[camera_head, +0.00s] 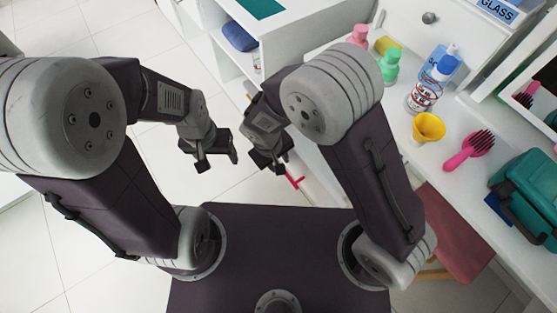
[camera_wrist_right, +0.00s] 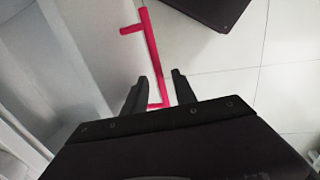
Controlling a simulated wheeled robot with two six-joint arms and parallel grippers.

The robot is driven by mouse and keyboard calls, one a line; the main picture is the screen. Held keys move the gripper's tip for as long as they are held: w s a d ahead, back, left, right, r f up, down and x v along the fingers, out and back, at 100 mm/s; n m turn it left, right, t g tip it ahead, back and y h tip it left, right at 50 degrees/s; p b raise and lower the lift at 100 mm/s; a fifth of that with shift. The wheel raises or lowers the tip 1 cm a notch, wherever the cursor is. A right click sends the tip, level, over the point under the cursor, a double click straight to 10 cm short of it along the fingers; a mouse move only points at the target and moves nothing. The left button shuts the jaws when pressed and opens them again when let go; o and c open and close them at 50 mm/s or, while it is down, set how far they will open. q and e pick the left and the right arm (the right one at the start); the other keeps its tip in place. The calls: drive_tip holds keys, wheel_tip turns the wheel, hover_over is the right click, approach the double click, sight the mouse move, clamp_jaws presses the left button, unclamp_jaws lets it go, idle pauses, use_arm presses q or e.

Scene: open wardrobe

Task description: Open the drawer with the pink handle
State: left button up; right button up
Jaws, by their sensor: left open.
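The pink handle (camera_head: 295,182) is a thin bar on the white drawer front, partly hidden by my right arm in the head view. In the right wrist view the pink handle (camera_wrist_right: 153,50) runs lengthwise, with its lower end between my fingers in the picture. My right gripper (camera_wrist_right: 158,80) is open and empty; I cannot tell how far the bar is beyond the fingertips. In the head view the right gripper (camera_head: 270,166) is just left of the handle. My left gripper (camera_head: 217,162) is open and empty, further left over the floor.
A white counter (camera_head: 400,135) at right holds bottles, a yellow cup (camera_head: 428,127), a pink hairbrush (camera_head: 470,148) and a green case (camera_head: 527,190). A pink stool seat (camera_head: 455,235) is below it. A white shelf unit (camera_head: 290,30) stands at the back. The tiled floor at left is clear.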

wheel_tip(320, 180, up, 9)
drive_tip(key=s+a+p, duration=0.1)
drive_tip(key=p, duration=0.2)
drive_tip(key=shift+a, duration=0.2)
drive_tip(key=shift+f, duration=0.1)
idle(0.3)
